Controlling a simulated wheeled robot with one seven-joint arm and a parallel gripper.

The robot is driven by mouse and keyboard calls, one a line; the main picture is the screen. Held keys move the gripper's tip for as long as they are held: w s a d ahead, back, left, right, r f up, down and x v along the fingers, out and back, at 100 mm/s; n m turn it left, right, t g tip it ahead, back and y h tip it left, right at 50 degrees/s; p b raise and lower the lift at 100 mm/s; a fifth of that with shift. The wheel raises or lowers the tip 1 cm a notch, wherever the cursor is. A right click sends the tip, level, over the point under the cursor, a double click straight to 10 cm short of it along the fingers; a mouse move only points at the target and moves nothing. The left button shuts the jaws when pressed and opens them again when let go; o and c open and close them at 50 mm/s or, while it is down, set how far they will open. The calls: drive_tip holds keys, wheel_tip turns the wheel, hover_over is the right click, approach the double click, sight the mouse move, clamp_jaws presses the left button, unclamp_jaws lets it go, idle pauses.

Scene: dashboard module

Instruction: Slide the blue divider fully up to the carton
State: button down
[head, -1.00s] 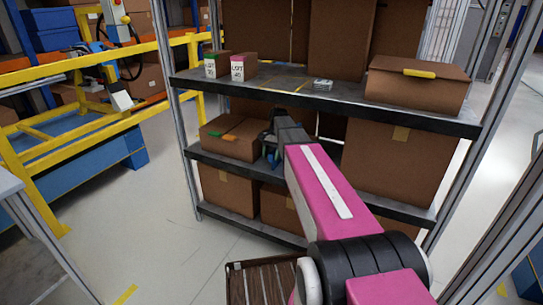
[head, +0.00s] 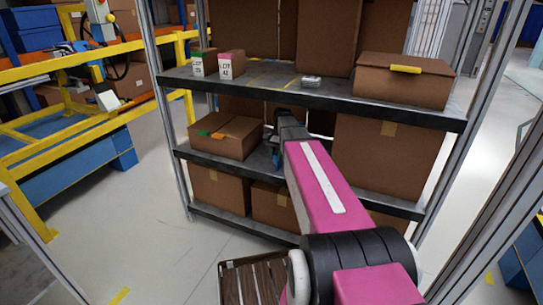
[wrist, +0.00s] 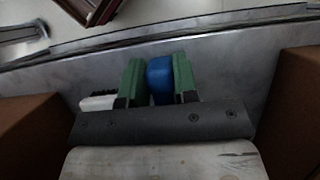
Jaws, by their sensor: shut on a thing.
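My gripper (wrist: 159,78) has its two green fingers shut on the blue divider (wrist: 160,74), low over the grey middle shelf. In the head view a small blue bit of the divider (head: 276,159) shows beside my arm; the rest is hidden. A low brown carton (head: 226,136) with orange and green tabs stands left of my gripper on this shelf. A large brown carton (head: 386,158) stands to its right. In the wrist view brown box sides show at left (wrist: 28,138) and right (wrist: 296,112), both apart from the divider.
The upper shelf's black front edge (head: 310,100) runs above my arm. It bears a lidded box (head: 405,82) and two small labelled boxes (head: 231,64). More cartons (head: 220,190) stand below. A slatted brown crate or pallet (head: 255,282) is on the floor.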

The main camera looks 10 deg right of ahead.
drive_tip(key=shift+s+d, duration=0.15)
drive_tip(key=shift+d, duration=0.05)
drive_tip(key=c, duration=0.9)
unclamp_jaws()
drive_tip(key=shift+d, duration=0.1)
drive_tip(key=shift+r, duration=0.15)
drive_tip(key=v, duration=0.7)
drive_tip(key=shift+r, duration=0.1)
